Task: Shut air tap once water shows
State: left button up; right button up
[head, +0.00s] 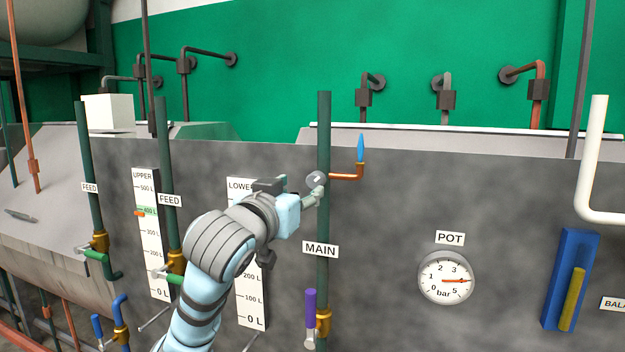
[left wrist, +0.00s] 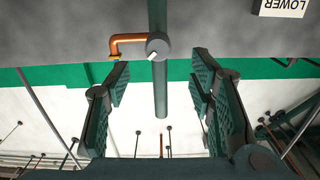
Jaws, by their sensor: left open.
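The air tap (head: 316,180) is a round grey knob with a pale mark on the green MAIN pipe (head: 323,130). It also shows in the left wrist view (left wrist: 158,46), straight ahead between the fingers. A copper side pipe (head: 346,177) bends up from it, and a pointed blue jet, which looks like water (head: 361,148), stands above its brass end. Whether a finger touches is unclear. My right gripper is out of view.
The grey tank wall (head: 400,200) lies close behind the tap. Below it are the MAIN label (head: 320,250) and a purple-handled valve (head: 310,308). The POT gauge (head: 446,278) is at right, reading about 4 bar. FEED pipes (head: 165,150) stand left of my arm.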

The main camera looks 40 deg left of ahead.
aim_at(313, 182)
pick_arm(q)
jog(key=p+x, duration=0.1)
jog(key=x, duration=0.7)
jog(key=shift+w+p, duration=0.35)
jog(key=c, duration=1.2)
jog(key=shift+o, duration=0.2)
